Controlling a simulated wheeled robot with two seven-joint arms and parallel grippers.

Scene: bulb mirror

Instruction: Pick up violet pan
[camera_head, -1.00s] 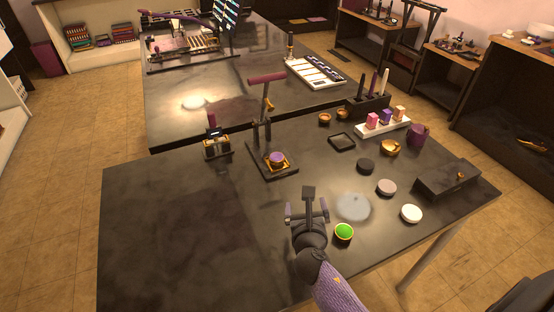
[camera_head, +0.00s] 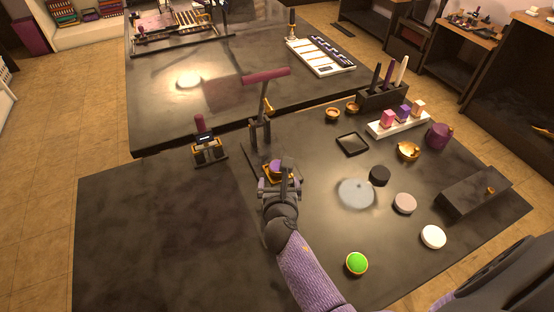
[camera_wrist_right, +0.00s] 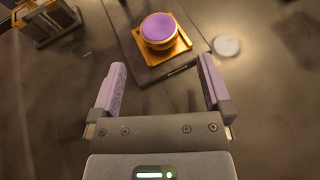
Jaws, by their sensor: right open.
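The violet pan (camera_head: 276,167) is a small round gold-rimmed dish with a violet top. It sits on the gold plate of the press (camera_head: 265,82), whose long maroon handle rises behind it. In the right wrist view the violet pan (camera_wrist_right: 158,29) lies ahead of the fingertips, between their lines. My right gripper (camera_head: 279,183) is open and empty, just on the near side of the pan and partly covering it in the head view. The right wrist view shows both fingers (camera_wrist_right: 162,72) apart with nothing between them. My left gripper is not in view.
A small device with a maroon knob (camera_head: 208,148) stands left of the press. Right of it are a black tray (camera_head: 352,144), several round pucks, a green pan (camera_head: 356,263), a white block rack (camera_head: 399,125) and a dark box (camera_head: 474,190). The table's left part is clear.

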